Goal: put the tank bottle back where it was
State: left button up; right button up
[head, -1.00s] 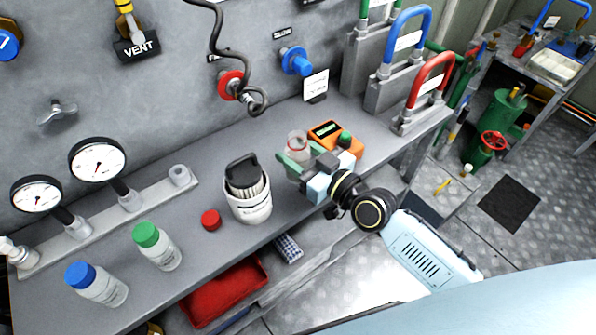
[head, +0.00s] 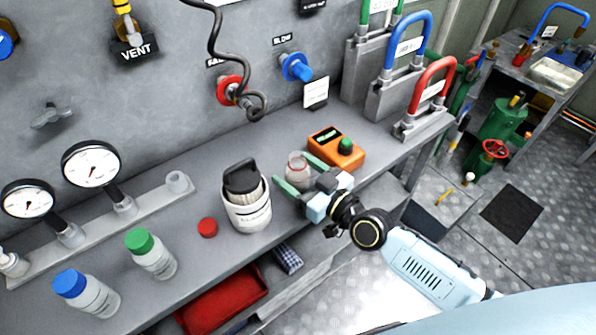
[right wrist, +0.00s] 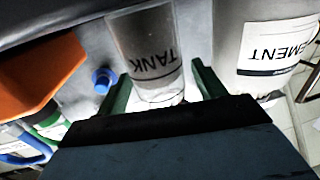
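In the right wrist view, my right gripper (right wrist: 163,72) is open, with a clear gap at the right finger. A red cap (head: 208,228) lies on the bench. My left gripper is out of view.
A white container (head: 247,208) with a black handle stands close left of the bottle. The orange meter (head: 337,147) sits close on the right. Green-capped (head: 151,255) and blue-capped (head: 87,292) bottles stand farther left. A coiled black cable (head: 213,40) hangs above.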

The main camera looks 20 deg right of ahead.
jog(key=shift+r, duration=0.1)
jog(key=shift+s+d+r, duration=0.1)
jog(key=shift+s, duration=0.05)
jog(key=v, duration=1.1)
jog(key=shift+s, duration=0.3)
jog(key=shift+d, duration=0.15)
jog(key=s+d+f+m+g+h, duration=0.1)
jog(key=s+d+f+g+h, duration=0.15)
jog(key=f, duration=0.75)
jog(key=s+d+f+g+h, duration=0.1)
jog(key=d+f+h, duration=0.15)
jog(key=f, duration=0.65)
jog(key=s+d+f+m+g+h, duration=0.15)
jog(key=d+f, duration=0.25)
jog(key=f, duration=0.6)
jog(key=s+a+f+g, duration=0.1)
jog(key=s+f+g, duration=0.2)
jog(key=s+f, duration=0.3)
jog(key=s+a+f+g+h, duration=0.1)
jog(key=s+f+g, duration=0.2)
jog(key=s, duration=0.9)
jog(key=s+a+f+g+h, duration=0.1)
jog(key=s+f+g, duration=0.2)
jog(key=s+f, duration=0.6)
jog(key=shift+s+f+m+g, duration=0.15)
jog(key=shift+s+m+g, duration=0.1)
jog(key=shift+m+g, duration=0.2)
